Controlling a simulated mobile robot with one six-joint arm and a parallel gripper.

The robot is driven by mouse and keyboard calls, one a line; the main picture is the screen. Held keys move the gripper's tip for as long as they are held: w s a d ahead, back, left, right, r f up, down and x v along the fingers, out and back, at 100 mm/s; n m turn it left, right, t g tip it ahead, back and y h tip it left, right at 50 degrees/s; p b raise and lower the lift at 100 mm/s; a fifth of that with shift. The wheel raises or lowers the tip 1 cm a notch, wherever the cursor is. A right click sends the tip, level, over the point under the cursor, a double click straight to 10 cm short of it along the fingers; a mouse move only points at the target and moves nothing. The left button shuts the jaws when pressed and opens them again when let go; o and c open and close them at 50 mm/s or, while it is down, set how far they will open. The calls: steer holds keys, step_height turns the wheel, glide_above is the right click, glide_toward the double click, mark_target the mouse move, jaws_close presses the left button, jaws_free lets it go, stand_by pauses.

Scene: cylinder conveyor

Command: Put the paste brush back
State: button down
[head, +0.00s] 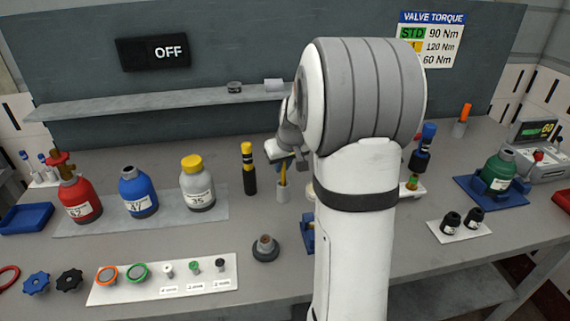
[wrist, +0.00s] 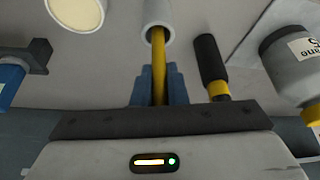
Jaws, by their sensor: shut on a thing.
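The paste brush shows as a thin yellow handle (head: 283,178) above a small light grey cup (head: 284,195) in the middle of the bench. In the wrist view the yellow handle (wrist: 158,65) runs between the blue finger pads to the mouth of the grey cup (wrist: 153,15). Its lower end is at or inside the cup; how deep it sits I cannot tell. My gripper (head: 281,162) is shut on the handle, just above the cup, and it also shows in the wrist view (wrist: 158,88). The brush looks roughly upright.
A black-and-yellow tool (head: 249,170) stands close left of the cup. The grey bottle with yellow cap (head: 198,184), blue bottle (head: 137,192) and red bottle (head: 79,198) stand further left. A shelf (head: 160,103) runs behind. My arm hides the bench to the right of the cup.

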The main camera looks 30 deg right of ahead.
steer(key=shift+f+b, duration=0.35)
steer(key=shift+f, duration=0.15)
steer(key=c, duration=1.4)
jaws_free()
steer(key=shift+r, duration=0.1)
steer(key=shift+o, duration=0.2)
steer(key=shift+r+p, duration=1.8)
steer(key=shift+r, duration=1.25)
steer(key=shift+f, duration=0.1)
